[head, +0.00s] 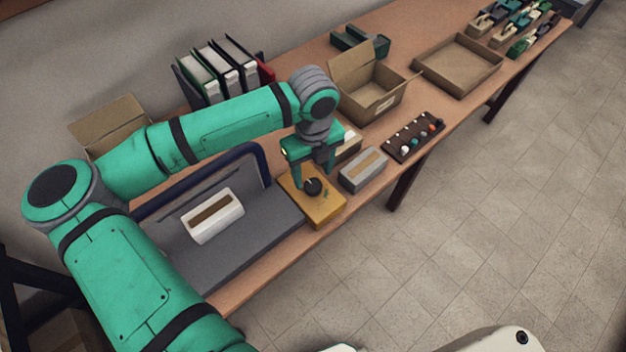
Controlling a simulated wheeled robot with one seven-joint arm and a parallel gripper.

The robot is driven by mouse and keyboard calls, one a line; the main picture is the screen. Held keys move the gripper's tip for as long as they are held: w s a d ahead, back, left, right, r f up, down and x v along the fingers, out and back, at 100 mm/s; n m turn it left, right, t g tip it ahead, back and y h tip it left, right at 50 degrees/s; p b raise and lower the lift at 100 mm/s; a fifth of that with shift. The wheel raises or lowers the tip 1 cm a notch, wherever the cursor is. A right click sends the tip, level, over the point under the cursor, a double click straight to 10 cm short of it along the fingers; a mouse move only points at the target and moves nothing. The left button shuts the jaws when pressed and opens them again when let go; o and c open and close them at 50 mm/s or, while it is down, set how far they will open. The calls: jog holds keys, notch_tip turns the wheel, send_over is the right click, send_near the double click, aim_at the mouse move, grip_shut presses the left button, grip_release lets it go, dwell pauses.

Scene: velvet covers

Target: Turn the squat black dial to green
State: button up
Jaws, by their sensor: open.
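The squat black dial (313,187) sits on top of a yellow-orange box (322,212) near the table's front edge. A small light mark shows on the dial's upper left, and a small green mark (326,191) lies on the box just right of the dial. Other colour marks are too small or hidden to tell. My gripper (313,180) is open and points down at the dial, one finger to its left and one to its upper right. I cannot tell whether the fingers touch it.
A grey box (363,169) stands close right of the yellow box. A dark board with coloured knobs (412,137) lies farther right. A grey platform (260,222) with a white box (213,215) is at left. An open cardboard box (375,98) and binders (222,72) stand behind.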

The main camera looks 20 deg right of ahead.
aim_at(313, 185)
jog(key=shift+f, duration=2.3)
jog(key=c, duration=1)
